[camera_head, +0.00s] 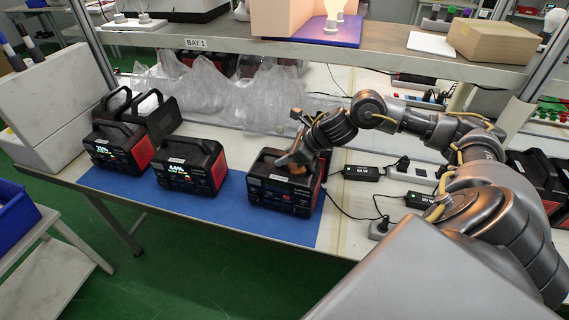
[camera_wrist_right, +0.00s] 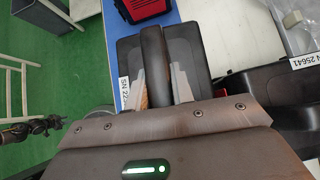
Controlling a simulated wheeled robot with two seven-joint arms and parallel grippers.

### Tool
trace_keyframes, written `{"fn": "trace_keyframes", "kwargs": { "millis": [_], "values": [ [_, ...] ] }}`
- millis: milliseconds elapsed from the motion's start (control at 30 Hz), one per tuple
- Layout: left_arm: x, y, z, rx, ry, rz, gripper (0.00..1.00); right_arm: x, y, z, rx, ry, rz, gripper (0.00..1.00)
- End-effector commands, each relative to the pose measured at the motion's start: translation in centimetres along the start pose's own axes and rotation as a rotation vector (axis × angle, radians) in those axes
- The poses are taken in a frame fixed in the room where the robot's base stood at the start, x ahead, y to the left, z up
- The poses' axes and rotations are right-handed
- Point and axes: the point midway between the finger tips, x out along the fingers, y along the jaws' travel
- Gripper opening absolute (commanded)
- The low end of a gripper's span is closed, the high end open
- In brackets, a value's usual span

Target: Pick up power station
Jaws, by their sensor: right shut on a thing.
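A black and red power station (camera_head: 287,197) stands at the right end of the blue mat (camera_head: 240,212), its front panel without a bright readout. My right gripper (camera_head: 297,150) is over its top, shut on its handle. In the right wrist view the dark handle (camera_wrist_right: 154,60) runs between the two fingers of the right gripper (camera_wrist_right: 160,90), above the black top (camera_wrist_right: 195,48) with a white SN label. I cannot see a gap under the power station. My left gripper is not in view.
Two power stations with lit displays stand on the mat, one in the middle (camera_head: 190,168) and one at left (camera_head: 118,150); another (camera_head: 158,115) is behind. Clear plastic bags (camera_head: 220,95) lie behind. A shelf (camera_head: 300,50) hangs above. Adapters (camera_head: 362,173) and cables lie right.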

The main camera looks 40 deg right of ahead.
Motion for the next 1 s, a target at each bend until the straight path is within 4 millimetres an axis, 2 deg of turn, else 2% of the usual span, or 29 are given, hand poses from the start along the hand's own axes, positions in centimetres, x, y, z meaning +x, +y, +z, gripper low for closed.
{"fn": "trace_keyframes", "kwargs": {
  "millis": [633,667,1000],
  "values": [
    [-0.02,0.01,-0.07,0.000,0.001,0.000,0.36,-0.08,-0.08,0.06,0.000,-0.001,-0.002,0.00],
    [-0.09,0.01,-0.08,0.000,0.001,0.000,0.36,-0.33,-0.23,0.66,-0.002,-0.015,-0.006,0.00],
    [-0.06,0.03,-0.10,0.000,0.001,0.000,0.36,-0.52,-0.20,0.89,-0.003,-0.014,-0.005,0.00]
  ]
}}
